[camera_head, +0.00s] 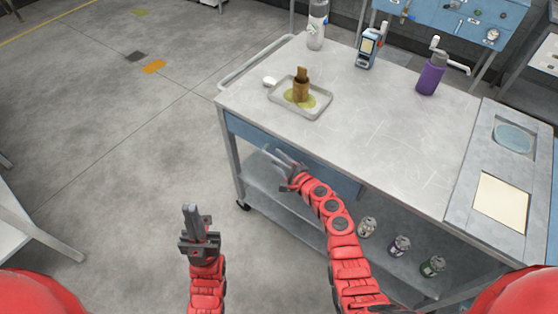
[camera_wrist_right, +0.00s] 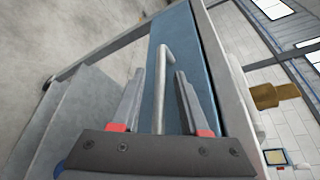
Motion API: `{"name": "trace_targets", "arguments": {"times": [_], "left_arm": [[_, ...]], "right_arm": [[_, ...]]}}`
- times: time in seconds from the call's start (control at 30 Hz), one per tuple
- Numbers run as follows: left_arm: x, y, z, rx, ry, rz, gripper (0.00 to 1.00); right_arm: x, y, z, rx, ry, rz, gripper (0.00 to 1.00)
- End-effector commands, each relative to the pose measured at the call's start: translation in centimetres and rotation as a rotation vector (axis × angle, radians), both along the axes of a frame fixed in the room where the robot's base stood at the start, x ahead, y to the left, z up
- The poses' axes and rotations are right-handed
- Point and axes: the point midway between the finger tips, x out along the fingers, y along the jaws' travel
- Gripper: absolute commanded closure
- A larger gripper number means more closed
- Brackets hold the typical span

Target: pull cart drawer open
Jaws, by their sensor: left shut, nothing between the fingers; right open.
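The cart (camera_head: 370,125) has a grey metal top and a blue drawer front (camera_head: 246,132) just under its near edge. The drawer looks shut, its front level with the cart frame. My right gripper (camera_head: 276,157) is open in front of the drawer. In the right wrist view the blue drawer front (camera_wrist_right: 164,28) shows with a grey bar handle (camera_wrist_right: 160,95), which lies between the two open fingers (camera_wrist_right: 158,88). I cannot tell whether they touch it. My left gripper (camera_head: 191,210) is shut and empty, over the floor left of the cart.
On the cart top stand a tray (camera_head: 318,109) with a brown part in it, a purple bottle (camera_head: 431,75), a blue handheld device (camera_head: 368,48) and a clear bottle (camera_head: 317,25). Several cans (camera_head: 399,245) are on the lower shelf.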

Motion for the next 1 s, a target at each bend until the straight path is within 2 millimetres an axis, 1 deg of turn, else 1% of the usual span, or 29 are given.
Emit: {"name": "trace_targets", "arguments": {"times": [0.17,0.2,0.27,0.4,0.43,1.0], "left_arm": [[0.0,0.0,0.01,0.0,0.0,0.0,1.0],[0.0,0.0,0.01,0.0,0.0,0.0,1.0],[0.0,0.0,0.02,0.0,0.0,0.0,1.0],[-0.01,0.0,0.02,0.0,0.0,0.0,1.0],[0.0,0.0,0.01,0.0,0.0,0.0,1.0],[0.0,0.0,0.01,0.0,0.0,0.0,1.0]], "right_arm": [[-0.01,0.0,0.02,0.0,0.0,0.0,0.55],[-0.01,0.0,0.02,0.0,0.0,0.0,0.62],[-0.01,-0.01,0.03,0.0,0.0,0.0,0.73],[-0.01,-0.02,0.02,0.001,0.001,0.0,0.98],[-0.01,-0.02,0.02,0.001,0.001,0.0,1.0],[-0.02,-0.02,-0.01,0.0,0.001,0.0,1.0]]}}
